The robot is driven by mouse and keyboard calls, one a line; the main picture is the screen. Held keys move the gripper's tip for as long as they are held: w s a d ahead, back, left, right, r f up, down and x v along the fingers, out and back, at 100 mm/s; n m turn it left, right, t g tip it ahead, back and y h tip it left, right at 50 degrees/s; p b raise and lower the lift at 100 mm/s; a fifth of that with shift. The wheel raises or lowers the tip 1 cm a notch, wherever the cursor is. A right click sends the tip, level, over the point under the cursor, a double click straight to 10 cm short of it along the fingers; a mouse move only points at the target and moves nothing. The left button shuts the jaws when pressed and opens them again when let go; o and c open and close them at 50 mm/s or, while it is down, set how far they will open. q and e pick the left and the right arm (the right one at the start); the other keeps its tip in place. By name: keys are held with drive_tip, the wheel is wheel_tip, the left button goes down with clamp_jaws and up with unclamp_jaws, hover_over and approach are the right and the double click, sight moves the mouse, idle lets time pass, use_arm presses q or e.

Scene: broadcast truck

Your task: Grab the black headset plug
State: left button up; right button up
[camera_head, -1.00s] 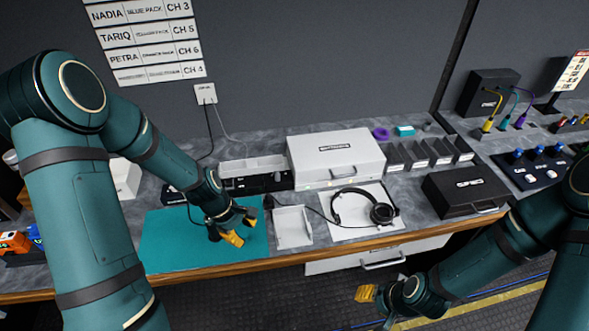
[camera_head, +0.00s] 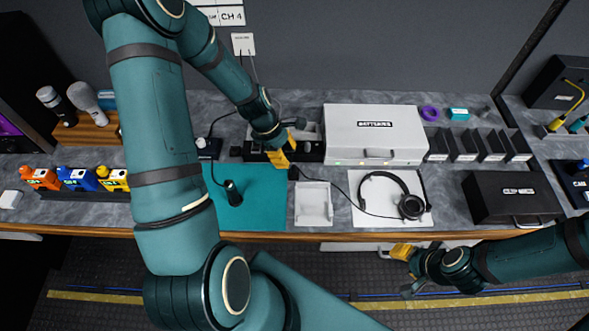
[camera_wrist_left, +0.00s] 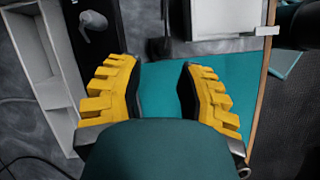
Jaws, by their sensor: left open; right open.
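The black headset (camera_head: 398,197) lies on a white sheet on the bench. Its thin cable runs left to a small black plug (camera_head: 293,173), beside the back-left corner of a white tray (camera_head: 314,219). In the left wrist view what looks like the plug (camera_wrist_left: 158,46) lies ahead of the fingers, between the teal mat and the tray (camera_wrist_left: 225,18). My left gripper (camera_head: 283,153) is open and empty, above the bench just behind the plug; it also shows in the left wrist view (camera_wrist_left: 160,78). My right gripper (camera_head: 403,251) is open and empty in front of the bench edge.
A teal mat (camera_head: 262,205) carries a black cylindrical object (camera_head: 232,193) with a cable. A white case (camera_head: 374,128) stands behind the headset, a black case (camera_head: 505,197) to its right. A black strip unit (camera_head: 312,151) lies beneath my left gripper.

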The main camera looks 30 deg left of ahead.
sight(294, 169)
use_arm(q)
drive_tip(key=shift+x, duration=3.05)
drive_tip(key=shift+s+d, duration=0.1)
clamp_jaws()
